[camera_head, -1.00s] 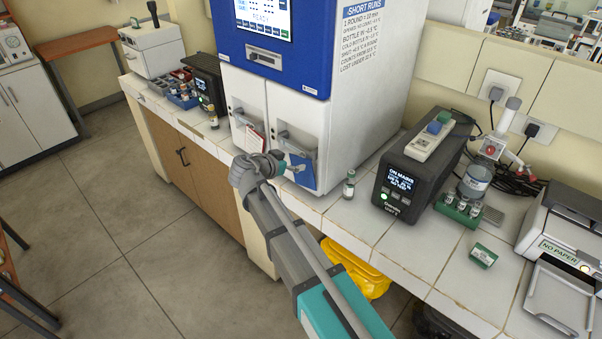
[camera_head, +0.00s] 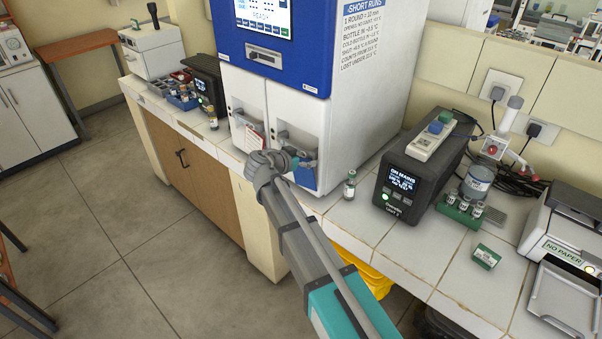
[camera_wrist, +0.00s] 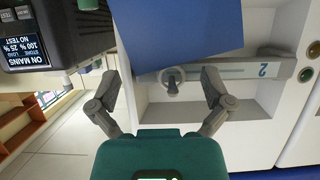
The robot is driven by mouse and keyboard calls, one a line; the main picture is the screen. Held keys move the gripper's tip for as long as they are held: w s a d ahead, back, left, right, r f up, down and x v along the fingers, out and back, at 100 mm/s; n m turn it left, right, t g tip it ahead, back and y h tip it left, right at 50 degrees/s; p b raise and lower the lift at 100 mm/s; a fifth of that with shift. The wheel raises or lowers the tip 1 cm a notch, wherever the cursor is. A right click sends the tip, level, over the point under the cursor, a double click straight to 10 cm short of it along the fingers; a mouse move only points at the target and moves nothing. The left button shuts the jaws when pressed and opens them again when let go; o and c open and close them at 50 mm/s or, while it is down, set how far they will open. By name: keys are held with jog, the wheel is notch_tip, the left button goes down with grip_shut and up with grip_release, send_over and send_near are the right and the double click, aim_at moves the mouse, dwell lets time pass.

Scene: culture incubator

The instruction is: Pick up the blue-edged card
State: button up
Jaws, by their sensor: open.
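A plain blue card-like panel (camera_head: 304,176) hangs on the front of the cabinet's right-hand door, below its handle. It fills the upper middle of the wrist view (camera_wrist: 180,35), where no separate coloured edge can be made out. My gripper (camera_head: 291,160) is close to this door in the head view, partly hiding the handle area. In the wrist view my gripper (camera_wrist: 162,82) is open, its two fingers spread apart with nothing held. The blue panel and a grey round peg (camera_wrist: 172,84) show between and beyond the fingertips.
A grey handle bar (camera_wrist: 235,70) marked 2 crosses the door. A white-and-red card (camera_head: 254,137) hangs on the left-hand door. A small bottle (camera_head: 349,186) stands at the counter's front, beside a black power unit (camera_head: 415,175).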

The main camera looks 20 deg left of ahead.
dwell(0.4)
jog(key=c, duration=0.8)
jog(key=shift+c, duration=0.2)
jog(key=shift+r, duration=0.15)
jog(key=shift+r+p, duration=0.3)
jog(key=shift+p, duration=0.1)
jog(key=s+a, duration=0.2)
jog(key=s, duration=0.3)
jog(key=s+a, duration=0.2)
jog(key=s, duration=0.4)
jog(key=s+a, duration=0.3)
jog(key=s, duration=0.2)
jog(key=shift+s+f, duration=0.15)
jog(key=shift+s, duration=0.2)
